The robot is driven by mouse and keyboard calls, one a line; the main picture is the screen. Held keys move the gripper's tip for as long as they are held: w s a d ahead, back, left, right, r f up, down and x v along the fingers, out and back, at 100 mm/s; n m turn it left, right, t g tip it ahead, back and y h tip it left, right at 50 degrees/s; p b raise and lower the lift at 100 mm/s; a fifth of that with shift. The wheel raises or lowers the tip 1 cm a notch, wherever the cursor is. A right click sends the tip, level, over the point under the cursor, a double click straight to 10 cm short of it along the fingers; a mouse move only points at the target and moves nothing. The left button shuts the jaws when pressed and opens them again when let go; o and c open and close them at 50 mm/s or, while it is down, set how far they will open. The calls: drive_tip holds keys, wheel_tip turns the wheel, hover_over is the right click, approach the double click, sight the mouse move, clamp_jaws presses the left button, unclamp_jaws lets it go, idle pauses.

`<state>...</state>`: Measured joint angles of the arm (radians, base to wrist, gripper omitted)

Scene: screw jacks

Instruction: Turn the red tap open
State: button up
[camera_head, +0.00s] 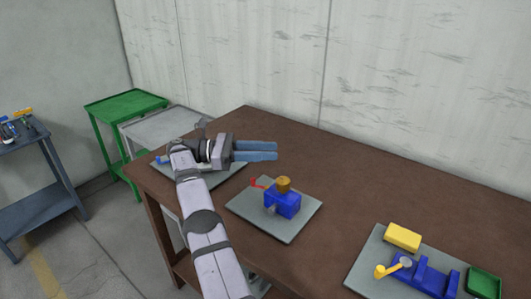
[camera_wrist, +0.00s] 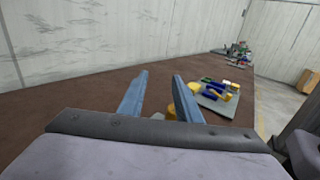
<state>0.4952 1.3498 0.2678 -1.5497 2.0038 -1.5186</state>
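A small red handle (camera_head: 258,183), which looks like the red tap, sits at the left of a blue block (camera_head: 281,205) with a brass knob (camera_head: 284,185) on top. The block stands on a grey plate (camera_head: 288,232) near the middle of the table. My gripper (camera_head: 277,151) is open and empty, above the table and up and to the left of the block in the head view. The wrist view shows its two fingers (camera_wrist: 161,75) apart with nothing between the tips. A brass-yellow piece (camera_wrist: 171,111) shows low between them; the red handle is not visible there.
A further plate lies partly under my arm. The brown table (camera_head: 390,180) is clear toward the wall.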

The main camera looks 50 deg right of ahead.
drive_tip(key=shift+w, duration=0.1)
idle(0.3)
drive_tip(key=w+a+f+n+t+h, duration=0.1)
drive_tip(key=f+t, duration=0.1)
drive_tip(key=f, duration=0.1)
drive_tip(key=w+a+f+n+t+h+b, duration=0.1)
drive_tip(key=w+a+f+n+t+h, duration=0.1)
drive_tip(key=f, duration=0.1)
drive_tip(key=w+a+f+n+t+h, duration=0.1)
drive_tip(key=a+f+n+t+h, duration=0.1)
drive_tip(key=f, duration=0.1)
drive_tip(key=shift+w+a+f+t, duration=0.25)
drive_tip(key=shift+w+f+t, duration=0.05)
drive_tip(key=shift+f+t, duration=0.1)
drive_tip(key=shift+f+n+h+b, duration=0.25)
drive_tip(key=shift+n+h+b, duration=0.05)
drive_tip(key=shift+n, duration=0.1)
drive_tip(key=shift+s, duration=0.1)
drive_tip(key=shift+d, duration=0.15)
drive_tip(key=shift+p+x, duration=0.8)
drive_tip(key=shift+x, duration=2.8)
